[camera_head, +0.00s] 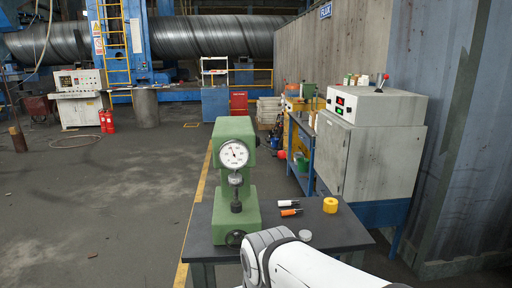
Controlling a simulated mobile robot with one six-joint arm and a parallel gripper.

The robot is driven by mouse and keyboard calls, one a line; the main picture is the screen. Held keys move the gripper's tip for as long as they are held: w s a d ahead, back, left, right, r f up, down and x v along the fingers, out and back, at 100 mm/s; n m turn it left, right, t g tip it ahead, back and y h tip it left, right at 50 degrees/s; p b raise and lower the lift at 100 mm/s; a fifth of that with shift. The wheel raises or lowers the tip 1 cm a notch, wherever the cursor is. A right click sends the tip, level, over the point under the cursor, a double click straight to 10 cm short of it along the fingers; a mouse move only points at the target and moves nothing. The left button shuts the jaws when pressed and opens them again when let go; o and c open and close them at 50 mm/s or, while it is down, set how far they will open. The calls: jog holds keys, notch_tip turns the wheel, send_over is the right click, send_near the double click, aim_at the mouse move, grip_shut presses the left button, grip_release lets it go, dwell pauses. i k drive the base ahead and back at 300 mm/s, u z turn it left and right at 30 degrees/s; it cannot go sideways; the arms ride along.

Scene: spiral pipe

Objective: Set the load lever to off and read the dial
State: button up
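A green bench tester (236,150) stands upright on a dark table (335,232). Its round white dial (234,154) faces me; the needle and markings are too small to read. A dark spindle and a round dark stage (236,206) sit below the dial. A black round knob (235,239) is low on the front. A small dark part shows at the right of the tester's head; I cannot tell whether it is the load lever. My white arm crosses the bottom right, in front of the table and close to the tester's base. My gripper is not in view.
On the table lie a white-and-black item (288,203), an orange-and-black item (290,212), a yellow ring-shaped piece (330,205) and a small grey disc (305,235). A grey cabinet with a red-tipped lever (382,82) on its top box stands behind. Open floor lies left.

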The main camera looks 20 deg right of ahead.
aim_at(281, 155)
jog(key=z, duration=0.5)
jog(key=i, duration=0.85)
jog(key=z, duration=0.6)
